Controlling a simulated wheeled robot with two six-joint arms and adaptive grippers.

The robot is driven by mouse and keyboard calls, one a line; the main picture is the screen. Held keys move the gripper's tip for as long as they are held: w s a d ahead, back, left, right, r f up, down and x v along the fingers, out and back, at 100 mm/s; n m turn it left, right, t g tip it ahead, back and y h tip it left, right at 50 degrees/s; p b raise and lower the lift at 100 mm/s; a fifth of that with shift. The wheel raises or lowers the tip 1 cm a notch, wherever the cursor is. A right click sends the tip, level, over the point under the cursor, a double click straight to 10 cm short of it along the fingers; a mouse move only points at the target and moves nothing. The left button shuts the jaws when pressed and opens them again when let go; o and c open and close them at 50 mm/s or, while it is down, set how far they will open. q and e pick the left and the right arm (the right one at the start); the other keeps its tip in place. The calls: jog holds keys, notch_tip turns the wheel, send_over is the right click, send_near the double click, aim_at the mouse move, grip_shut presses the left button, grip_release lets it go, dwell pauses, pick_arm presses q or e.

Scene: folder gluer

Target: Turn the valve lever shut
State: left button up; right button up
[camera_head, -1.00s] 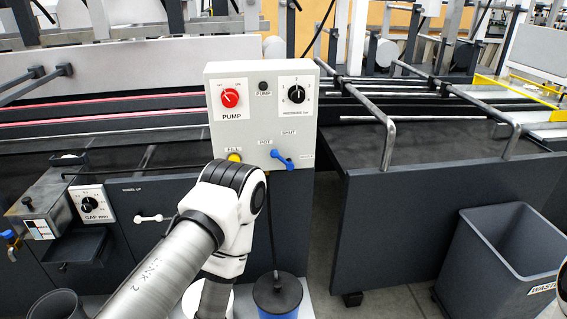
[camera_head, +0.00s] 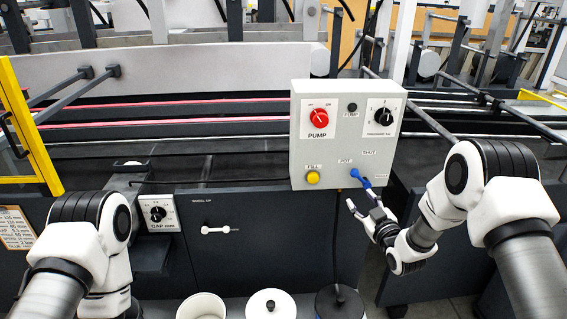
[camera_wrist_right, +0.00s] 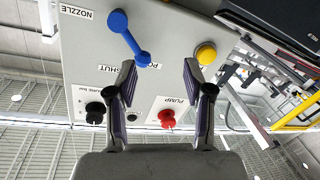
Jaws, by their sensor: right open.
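The blue valve lever (camera_head: 362,178) is on the lower right of the grey control panel (camera_head: 340,92). Its handle slants down and right, toward the NOZZLE label. In the right wrist view, which is upside down, the lever (camera_wrist_right: 128,32) shows above and left of the fingertips. My right gripper (camera_head: 362,201) is open just below the lever in the head view. In the right wrist view the right gripper (camera_wrist_right: 160,78) has nothing between its fingers. Whether a finger touches the lever I cannot tell. My left arm is at the lower left; its gripper is not visible.
The panel also carries a red pump knob (camera_head: 319,118), a black pressure knob (camera_head: 383,117) and a yellow FILL button (camera_head: 313,177). A white pot (camera_head: 271,304) and a dark-lidded pot (camera_head: 339,302) stand below. A gap plate (camera_head: 159,213) is at left.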

aim_at(356, 175)
jog(key=w+r, duration=0.2)
jog(key=w+d+r+p, duration=0.1)
jog(key=shift+w+d+r, duration=0.15)
jog(key=shift+w+r, duration=0.2)
jog(key=shift+r, duration=0.05)
jog(key=x, duration=0.2)
jog(key=a+p+x, duration=0.1)
jog(key=x, duration=0.1)
jog(key=shift+w+a, duration=0.1)
jog(key=shift+w, duration=0.3)
jog(key=shift+d+f, duration=0.1)
jog(key=shift+d, duration=0.25)
pick_arm(q)
jog(key=r, duration=0.2)
jog(key=shift+d+r, duration=0.3)
jog(key=shift+r, duration=0.05)
pick_arm(e)
jog(key=shift+a, duration=0.1)
grip_shut()
